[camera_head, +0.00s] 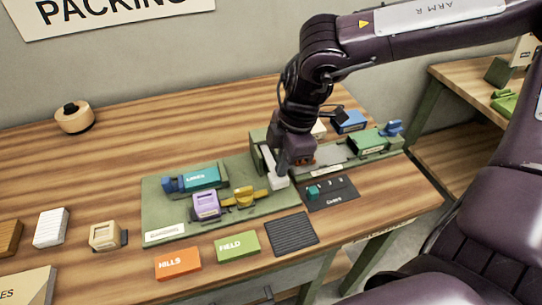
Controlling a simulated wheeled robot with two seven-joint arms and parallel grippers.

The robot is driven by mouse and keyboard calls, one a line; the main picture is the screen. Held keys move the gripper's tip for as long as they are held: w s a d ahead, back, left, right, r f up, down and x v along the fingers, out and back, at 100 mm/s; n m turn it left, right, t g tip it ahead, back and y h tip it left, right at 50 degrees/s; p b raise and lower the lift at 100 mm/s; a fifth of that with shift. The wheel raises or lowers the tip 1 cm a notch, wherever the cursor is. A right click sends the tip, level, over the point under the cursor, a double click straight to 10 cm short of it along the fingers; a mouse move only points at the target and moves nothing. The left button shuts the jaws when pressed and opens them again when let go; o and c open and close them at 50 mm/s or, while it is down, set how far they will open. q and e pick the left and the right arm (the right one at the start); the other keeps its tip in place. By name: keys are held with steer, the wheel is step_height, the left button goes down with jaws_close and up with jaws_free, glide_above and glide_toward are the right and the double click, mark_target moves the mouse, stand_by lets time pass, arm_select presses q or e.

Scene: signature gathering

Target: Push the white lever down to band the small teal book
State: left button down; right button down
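A teal book (203,177) with a white label lies at the back left of the green mat (156,213), against a blue part. The white lever (278,182) slopes down at the mat's right end, beside a green block. My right gripper (290,165) points down directly at the lever, and its fingers overlap the lever in this view. I cannot tell whether they touch it, or whether they are open or shut. The gripper hides part of the lever and whatever is behind it. My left gripper is not in view.
A purple block (206,205) and a yellow part (244,198) sit on the mat. Orange (178,263) and green (238,245) books and a dark ribbed pad (291,234) lie in front. A dark card (331,195) lies right of the lever. The back left table is mostly clear.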

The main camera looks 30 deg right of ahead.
steer(key=shift+f+b, duration=1.3)
steer(key=shift+f, duration=0.15)
steer(key=shift+r, duration=0.1)
steer(key=shift+r+p, duration=2.9)
steer(key=shift+r, duration=1.6)
